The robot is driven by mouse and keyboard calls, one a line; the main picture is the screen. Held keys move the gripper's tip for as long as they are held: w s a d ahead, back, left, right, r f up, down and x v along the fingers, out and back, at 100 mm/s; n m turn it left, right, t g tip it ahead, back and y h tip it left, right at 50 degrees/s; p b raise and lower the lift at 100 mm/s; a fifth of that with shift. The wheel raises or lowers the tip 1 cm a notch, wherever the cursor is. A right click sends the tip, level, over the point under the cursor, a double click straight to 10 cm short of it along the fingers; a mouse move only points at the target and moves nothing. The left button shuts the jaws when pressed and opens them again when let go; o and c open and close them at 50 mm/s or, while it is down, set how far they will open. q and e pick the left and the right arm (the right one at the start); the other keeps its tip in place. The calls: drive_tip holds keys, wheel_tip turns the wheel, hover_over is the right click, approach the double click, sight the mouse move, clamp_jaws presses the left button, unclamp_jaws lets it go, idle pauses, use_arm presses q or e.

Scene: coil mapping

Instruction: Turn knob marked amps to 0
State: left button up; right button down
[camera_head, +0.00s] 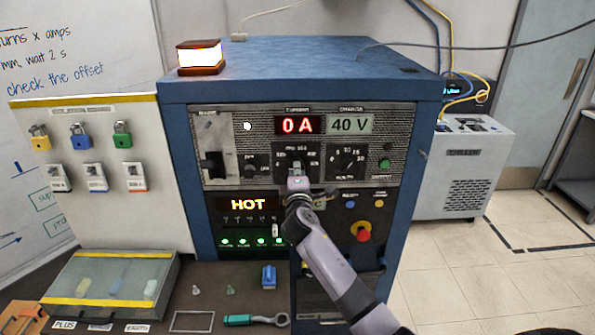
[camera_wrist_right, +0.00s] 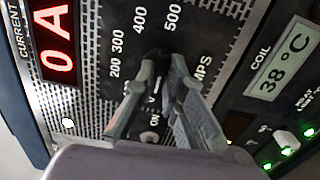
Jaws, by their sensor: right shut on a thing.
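The amps knob sits on a dark dial plate (camera_head: 312,151) in the middle of the blue cabinet's front panel. My right gripper (camera_head: 297,180) reaches up to it from below. In the right wrist view the gripper (camera_wrist_right: 162,72) is shut on the knob, which is mostly hidden between the fingers. The red current display (camera_head: 298,125) reads 0 A. My left gripper is not in view.
Another dial (camera_head: 347,162) is close to the right, and a dark switch (camera_head: 212,165) is at left. A 40 V display (camera_head: 349,124) is above. A HOT sign (camera_head: 247,204) glows below left. A red button (camera_head: 362,234) is below right, near my arm.

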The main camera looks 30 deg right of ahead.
drive_tip(key=shift+a+f, duration=0.1)
drive_tip(key=c, duration=1.7)
unclamp_jaws()
drive_tip(key=shift+a, duration=0.1)
drive_tip(key=shift+o, duration=0.2)
drive_tip(key=v, duration=1.2)
